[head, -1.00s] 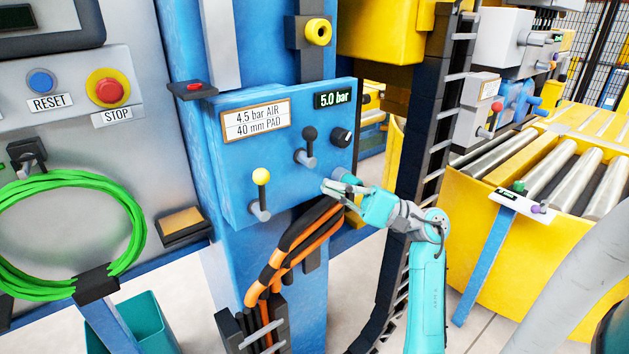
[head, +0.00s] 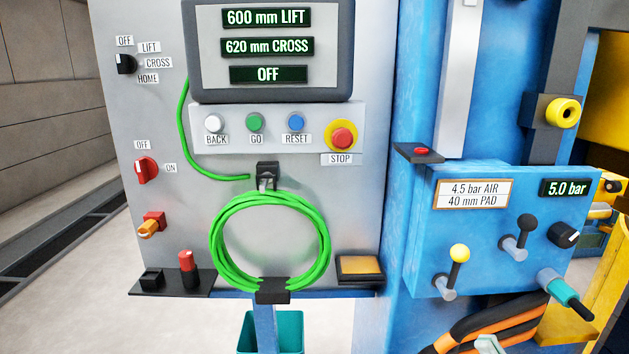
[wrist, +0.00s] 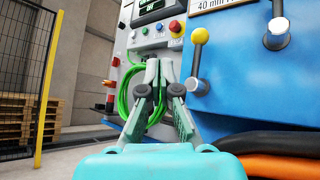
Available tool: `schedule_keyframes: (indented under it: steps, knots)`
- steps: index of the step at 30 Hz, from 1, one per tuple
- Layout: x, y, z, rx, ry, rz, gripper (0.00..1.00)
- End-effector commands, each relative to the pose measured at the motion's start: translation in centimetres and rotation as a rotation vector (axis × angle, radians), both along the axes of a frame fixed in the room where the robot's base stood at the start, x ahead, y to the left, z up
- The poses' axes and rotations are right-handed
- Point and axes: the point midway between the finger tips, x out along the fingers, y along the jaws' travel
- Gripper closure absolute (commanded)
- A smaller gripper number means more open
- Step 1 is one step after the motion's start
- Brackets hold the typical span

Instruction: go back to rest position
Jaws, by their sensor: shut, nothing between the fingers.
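My gripper (wrist: 159,66) shows in the wrist view with its two fingers close together and nothing held between them. It points toward the grey control panel (wrist: 150,32) and stands in front of the green cable coil (wrist: 125,95), partly hiding it. In the head view only a small pale piece, probably of my gripper or arm, shows at the bottom edge, so the fingers cannot be made out there. The blue valve box (head: 480,215) with its yellow-knobbed lever (head: 458,255) is to the right of the gripper in the wrist view.
Orange and black hoses (head: 485,328) run below the valve box, and a teal fitting (head: 565,290) sticks out of its lower right. A teal bin (head: 290,335) stands under the panel. A yellow post (wrist: 44,125), a mesh fence and pallets (wrist: 25,118) are at the left in the wrist view.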

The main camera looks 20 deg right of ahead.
Motion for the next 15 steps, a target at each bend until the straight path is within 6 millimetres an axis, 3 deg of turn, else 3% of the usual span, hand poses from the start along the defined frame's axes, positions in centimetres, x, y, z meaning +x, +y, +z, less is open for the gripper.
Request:
schedule_keyframes:
  steps: [3,15]
  knots:
    - [-1.0,2.8,-1.9,0.240,0.070,0.149,1.00]
    - [-5.5,9.1,-8.5,1.059,0.322,0.619,1.00]
